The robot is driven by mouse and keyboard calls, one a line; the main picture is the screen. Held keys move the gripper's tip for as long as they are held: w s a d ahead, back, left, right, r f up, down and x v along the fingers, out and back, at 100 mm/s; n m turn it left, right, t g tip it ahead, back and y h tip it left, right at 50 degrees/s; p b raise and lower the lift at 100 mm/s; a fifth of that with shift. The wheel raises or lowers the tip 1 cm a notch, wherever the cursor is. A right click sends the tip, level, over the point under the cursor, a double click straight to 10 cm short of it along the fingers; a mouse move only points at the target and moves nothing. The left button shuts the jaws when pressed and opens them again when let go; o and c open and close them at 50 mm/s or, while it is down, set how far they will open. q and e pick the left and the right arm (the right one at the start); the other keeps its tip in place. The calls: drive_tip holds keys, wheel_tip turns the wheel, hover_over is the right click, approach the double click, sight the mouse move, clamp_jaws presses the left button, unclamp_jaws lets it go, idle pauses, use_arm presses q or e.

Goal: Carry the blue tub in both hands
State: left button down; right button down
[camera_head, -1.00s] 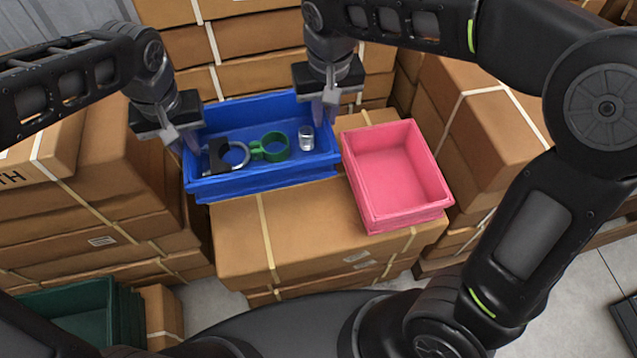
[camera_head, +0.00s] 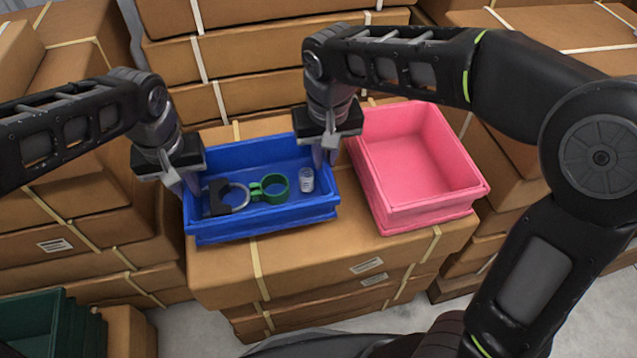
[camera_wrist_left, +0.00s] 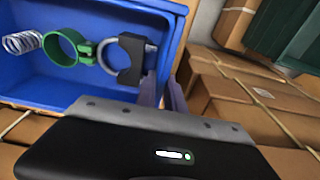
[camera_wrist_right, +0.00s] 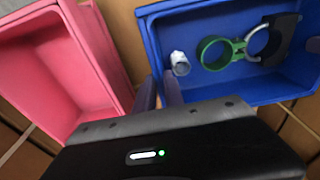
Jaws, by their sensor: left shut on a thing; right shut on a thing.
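The blue tub (camera_head: 265,229) is upright, over the left part of a cardboard box stack; I cannot tell if it touches the top. In it lie a black-and-grey clamp (camera_head: 217,197), a green clamp (camera_head: 275,187) and a silver spring (camera_head: 307,180). My left gripper (camera_head: 182,184) is shut on the tub's left wall. The left wrist view shows its fingers (camera_wrist_left: 165,95) at that wall. My right gripper (camera_head: 326,152) is shut on the tub's right end near the back corner. The right wrist view shows its fingers (camera_wrist_right: 160,92) at the wall.
A pink tub (camera_head: 430,214), empty, stands close to the right of the blue tub on the same cardboard stack (camera_head: 320,259). More box stacks rise behind and at both sides. Green tubs (camera_head: 35,325) stand low at the front left.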

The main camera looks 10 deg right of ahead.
use_arm(q)
drive_tip(key=shift+f, duration=0.3)
use_arm(e)
drive_tip(key=shift+f, duration=0.35)
